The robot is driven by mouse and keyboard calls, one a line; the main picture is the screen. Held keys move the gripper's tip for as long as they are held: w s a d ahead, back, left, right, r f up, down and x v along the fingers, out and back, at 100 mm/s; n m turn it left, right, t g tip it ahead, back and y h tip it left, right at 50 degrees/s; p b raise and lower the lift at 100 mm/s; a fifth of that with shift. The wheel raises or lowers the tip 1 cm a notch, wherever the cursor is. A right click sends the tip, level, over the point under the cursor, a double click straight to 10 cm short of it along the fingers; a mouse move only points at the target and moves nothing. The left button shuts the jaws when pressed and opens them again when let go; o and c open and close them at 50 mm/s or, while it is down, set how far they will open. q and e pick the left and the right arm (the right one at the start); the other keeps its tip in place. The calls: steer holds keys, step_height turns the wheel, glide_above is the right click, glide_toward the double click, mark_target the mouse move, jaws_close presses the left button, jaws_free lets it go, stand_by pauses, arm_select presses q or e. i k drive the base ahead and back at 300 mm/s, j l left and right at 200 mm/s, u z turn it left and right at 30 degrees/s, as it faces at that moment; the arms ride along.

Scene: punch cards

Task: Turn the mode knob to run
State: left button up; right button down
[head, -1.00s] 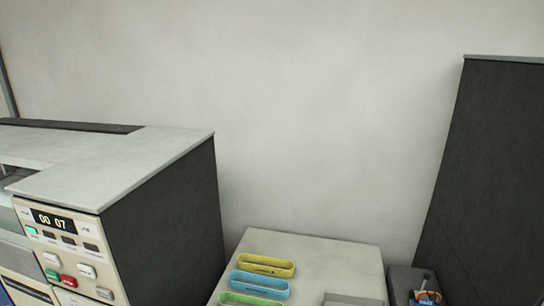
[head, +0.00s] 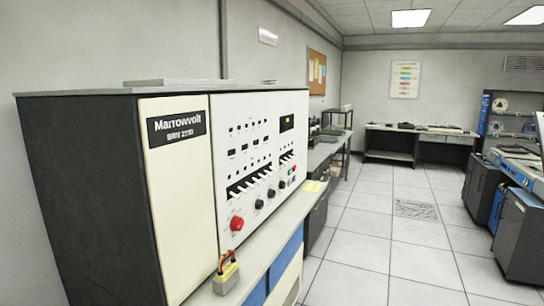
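A cabinet labelled Marrowvolt (head: 178,235) stands at the left of the head view. Its white front panel (head: 232,130) carries rows of small lamps, a row of switches and several knobs. Black round knobs sit low on the panel: one nearer (head: 259,204), one in the middle (head: 271,193) and one farther (head: 282,185). A larger red knob or button (head: 236,223) is to their left. The labels are too small to read, so I cannot tell which is the mode knob or where it points. Neither of my grippers is in view.
The tiled floor (head: 400,240) to the right is open. Dark cabinets (head: 525,235) stand at the right edge, and a desk (head: 420,130) at the back.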

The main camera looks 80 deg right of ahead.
mark_target(237, 223)
steer(key=z, duration=2.6)
